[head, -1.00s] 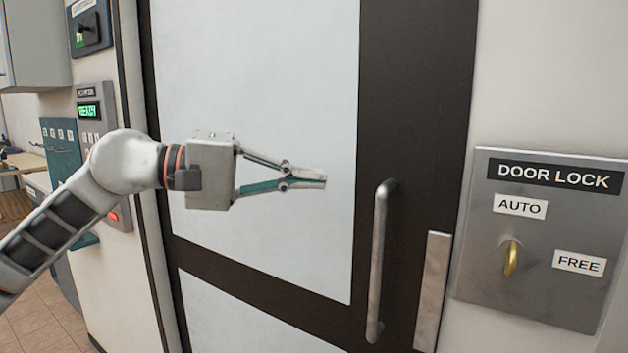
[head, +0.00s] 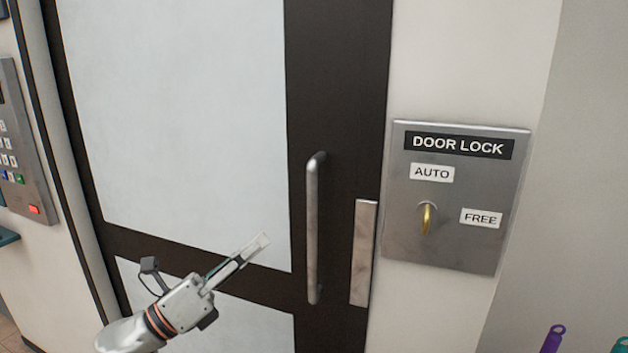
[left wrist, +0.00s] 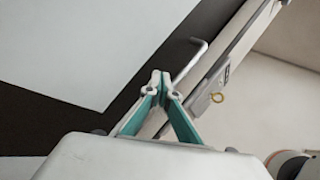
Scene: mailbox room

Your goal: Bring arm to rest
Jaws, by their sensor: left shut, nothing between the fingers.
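My left gripper (head: 262,241) is in the lower middle of the head view, in front of the door's lower panel and left of the door handle. It is shut with nothing in it, its fingers pointing up and to the right. In the left wrist view its closed fingertips (left wrist: 161,80) show at the centre, with the door behind them. My left arm (head: 130,335) comes in from the bottom left. My right gripper does not show.
A dark-framed door (head: 190,110) with a vertical metal handle (head: 312,230) fills the middle. To its right is a DOOR LOCK plate (head: 455,235) with a brass key-like knob (head: 427,219) pointing down. A keypad (head: 22,150) is at the left edge. A purple-handled item (head: 552,340) is at the bottom right.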

